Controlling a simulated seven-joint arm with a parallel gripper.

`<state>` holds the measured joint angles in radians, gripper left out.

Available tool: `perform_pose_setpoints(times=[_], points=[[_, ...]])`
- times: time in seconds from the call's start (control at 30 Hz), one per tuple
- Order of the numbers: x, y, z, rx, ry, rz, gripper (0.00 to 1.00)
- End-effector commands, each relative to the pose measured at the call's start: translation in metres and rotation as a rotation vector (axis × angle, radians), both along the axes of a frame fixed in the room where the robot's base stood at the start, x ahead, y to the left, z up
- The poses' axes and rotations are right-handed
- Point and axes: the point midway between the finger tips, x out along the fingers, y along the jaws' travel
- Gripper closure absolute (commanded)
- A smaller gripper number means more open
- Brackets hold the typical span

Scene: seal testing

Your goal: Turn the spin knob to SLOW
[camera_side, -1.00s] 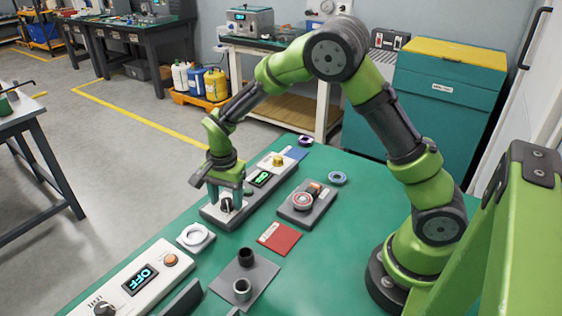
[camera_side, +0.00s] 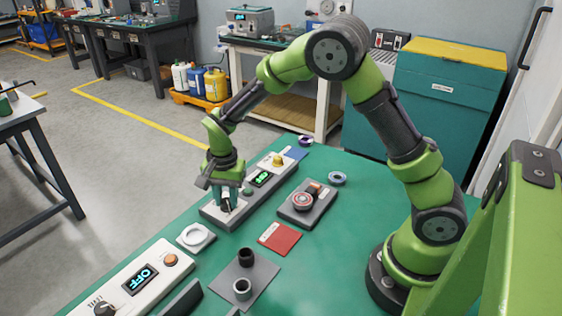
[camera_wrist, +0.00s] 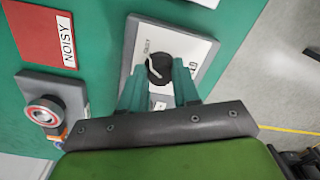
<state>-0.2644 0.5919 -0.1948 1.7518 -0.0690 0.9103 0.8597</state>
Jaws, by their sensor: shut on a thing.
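The spin knob (camera_wrist: 161,70) is a dark round knob with a white pointer line, on a white plate of the long grey tester (camera_side: 262,205). In the wrist view its pointer slants toward the upper left of the picture. Small printing beside the knob is too small to read surely. My gripper (camera_side: 227,203) points down over the plate, its green fingers on either side of the knob and shut on it. In the side view the fingers hide most of the knob.
A bearing on a grey stand (camera_side: 308,203) and a red NOISY card (camera_side: 279,238) lie to the right. A white ring on a plate (camera_side: 196,236) and a panel reading OFF (camera_side: 140,279) lie nearer. Cups stand on a grey mat (camera_side: 262,271).

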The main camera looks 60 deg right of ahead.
Motion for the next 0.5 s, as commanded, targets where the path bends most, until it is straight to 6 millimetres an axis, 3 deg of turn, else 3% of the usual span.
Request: perform_pose_setpoints(times=[0.5], points=[[0.0,-0.0014,0.0008,0.001,-0.001,0.479,0.99]])
